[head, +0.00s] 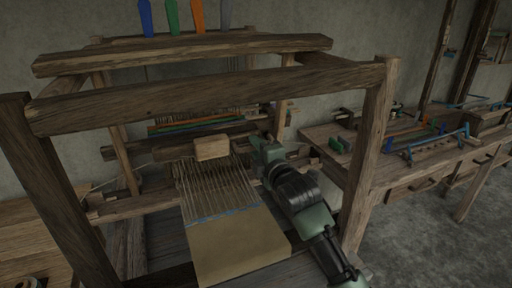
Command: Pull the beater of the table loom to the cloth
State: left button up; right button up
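The loom's tan cloth (240,246) lies at the front, with a blue line along its far edge. Pale warp threads (215,186) run back from it. A light wooden block (211,148) sits at the far end of the visible threads, in front of a dark crossbar (150,147). This looks like the beater, but I cannot be sure; a gap of bare warp lies between it and the cloth. My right gripper (261,150) is just right of the block, seemingly apart from it. Its fingers are too small and dark to read. My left gripper is out of view.
The loom's upper beam (210,95) and right post (368,150) frame my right arm closely. Green and orange bars hang behind the block. A workbench (350,148) with tools stands to the right. Clear floor (430,240) shows at the lower right.

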grip_shut()
dwell(1.4)
